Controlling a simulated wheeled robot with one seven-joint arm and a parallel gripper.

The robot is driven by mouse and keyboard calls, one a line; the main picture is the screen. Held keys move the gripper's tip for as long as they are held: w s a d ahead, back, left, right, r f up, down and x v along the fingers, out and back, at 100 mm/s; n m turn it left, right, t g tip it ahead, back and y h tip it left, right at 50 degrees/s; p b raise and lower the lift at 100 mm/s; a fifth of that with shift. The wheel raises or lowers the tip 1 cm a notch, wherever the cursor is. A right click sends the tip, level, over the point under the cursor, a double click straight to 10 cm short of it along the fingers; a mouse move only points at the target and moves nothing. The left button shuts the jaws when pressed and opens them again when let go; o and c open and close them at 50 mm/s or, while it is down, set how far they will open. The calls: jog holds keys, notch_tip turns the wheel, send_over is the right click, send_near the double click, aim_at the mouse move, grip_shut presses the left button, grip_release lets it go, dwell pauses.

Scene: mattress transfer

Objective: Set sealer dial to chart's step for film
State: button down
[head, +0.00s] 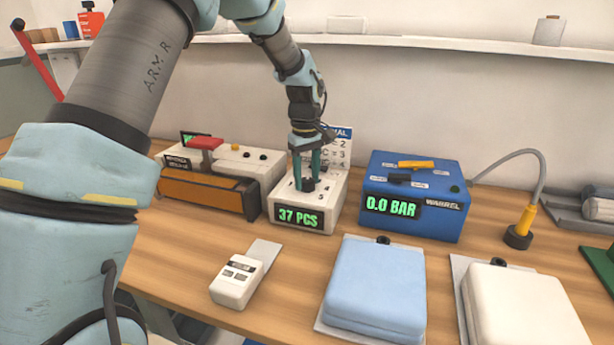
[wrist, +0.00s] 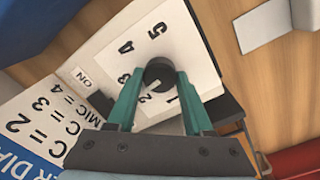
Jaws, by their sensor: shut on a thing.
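The black dial knob (wrist: 159,74) sits on the sloped top of the white box (head: 285,211), whose green display reads "37 PCS". Numbers 1 to 5 curve around the knob in the wrist view. A pale line on the knob seems to lie towards the low numbers; its exact step is unclear. My gripper (head: 308,183) points down and is shut on the knob, one green finger on each side. The chart (wrist: 35,125) stands behind the box, with lines ending in 2, 3 and 4. Its film names are partly cut off in the wrist view, and my gripper partly covers it in the head view.
A white machine (head: 238,160) with a red handle and an orange-brown front stands left of the box. A blue unit (head: 415,167) reading "0.0 BAR" stands right. A white handheld device (head: 236,288), a blue folded pad (head: 376,285) and a white pad (head: 525,305) lie in front.

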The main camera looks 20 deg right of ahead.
aim_at(306, 179)
jog(key=m+p, duration=0.1)
jog(key=m, duration=1)
jog(key=shift+m+p, duration=0.6)
jog(key=shift+m, duration=1.5)
jog(key=shift+c, duration=1.5)
grip_release()
jog(key=shift+r, duration=0.1)
notch_tip(306, 179, up, 11)
jog(key=b, duration=0.2)
jog(key=shift+w+f, duration=0.15)
jog(key=shift+f, duration=0.05)
